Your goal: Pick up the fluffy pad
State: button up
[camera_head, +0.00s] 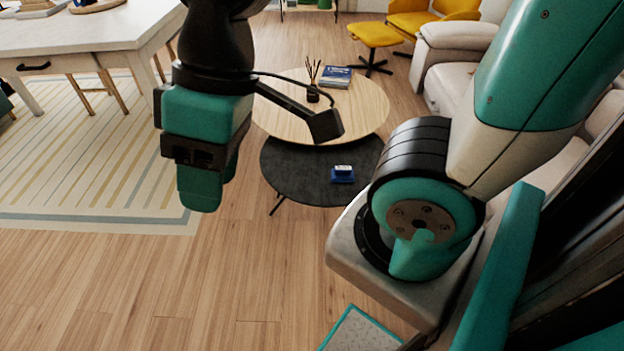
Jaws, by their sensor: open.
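A small blue thing with a white top (342,174) lies on the low black round table (300,178). It may be the fluffy pad, but it is too small to tell its texture. My gripper (208,188) hangs to the left of the black table, pointing down. Its fingers are open, seen nearly edge-on, and nothing shows between them. It is apart from the blue thing, which lies to its right in the picture.
A higher round wooden table (365,105) overlaps the black one and holds a reed diffuser (313,94) and books (336,77). A white table (100,38) stands left over a striped rug (90,170). A sofa (450,55) is at right.

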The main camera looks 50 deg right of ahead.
aim_at(341, 174)
jog(key=u, duration=0.05)
jog(key=i, duration=1.35)
jog(key=z, duration=1.85)
